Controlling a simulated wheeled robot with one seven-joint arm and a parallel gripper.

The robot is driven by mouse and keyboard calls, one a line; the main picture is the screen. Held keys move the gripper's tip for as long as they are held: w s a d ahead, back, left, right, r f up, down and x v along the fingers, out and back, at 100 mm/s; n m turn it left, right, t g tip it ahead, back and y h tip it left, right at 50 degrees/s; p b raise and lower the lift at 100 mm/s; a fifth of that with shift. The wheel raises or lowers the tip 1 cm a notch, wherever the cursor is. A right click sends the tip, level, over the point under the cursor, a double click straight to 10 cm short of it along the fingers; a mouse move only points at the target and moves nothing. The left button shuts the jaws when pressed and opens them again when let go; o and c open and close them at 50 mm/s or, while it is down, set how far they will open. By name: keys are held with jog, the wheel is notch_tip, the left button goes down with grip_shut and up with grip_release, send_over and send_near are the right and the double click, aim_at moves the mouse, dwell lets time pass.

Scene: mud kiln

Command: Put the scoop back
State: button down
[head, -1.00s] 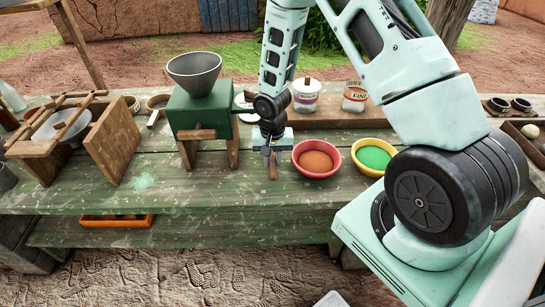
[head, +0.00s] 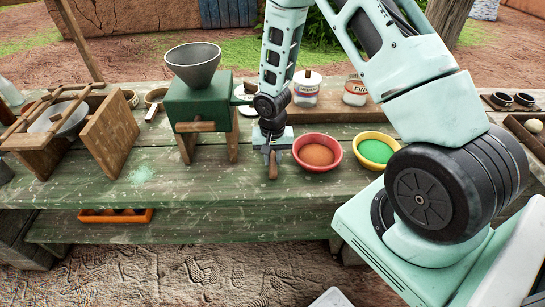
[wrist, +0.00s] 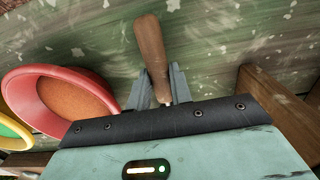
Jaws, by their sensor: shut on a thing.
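The scoop shows as a wooden handle (head: 273,170) in the head view, low in front of my gripper. In the wrist view the same scoop handle (wrist: 150,50) sticks out between the two fingers. My gripper (head: 272,153) is shut on it, just left of the red bowl and right of the green mill's legs; it also shows in the wrist view (wrist: 160,88). The scoop's other end is hidden by the gripper. I cannot tell whether the handle touches the table.
A red bowl (head: 336,163) of orange powder and a yellow bowl (head: 394,158) of green powder stand right of the gripper. The green mill (head: 190,106) with a grey hopper stands at left. Jars (head: 306,91) are behind. The table front (head: 220,195) is clear.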

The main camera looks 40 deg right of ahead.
jog(key=shift+f, duration=0.3)
jog(key=c, duration=1.2)
grip_release()
notch_tip(320, 180, up, 18)
jog(key=shift+f+b, duration=0.25)
jog(key=shift+b, duration=0.4)
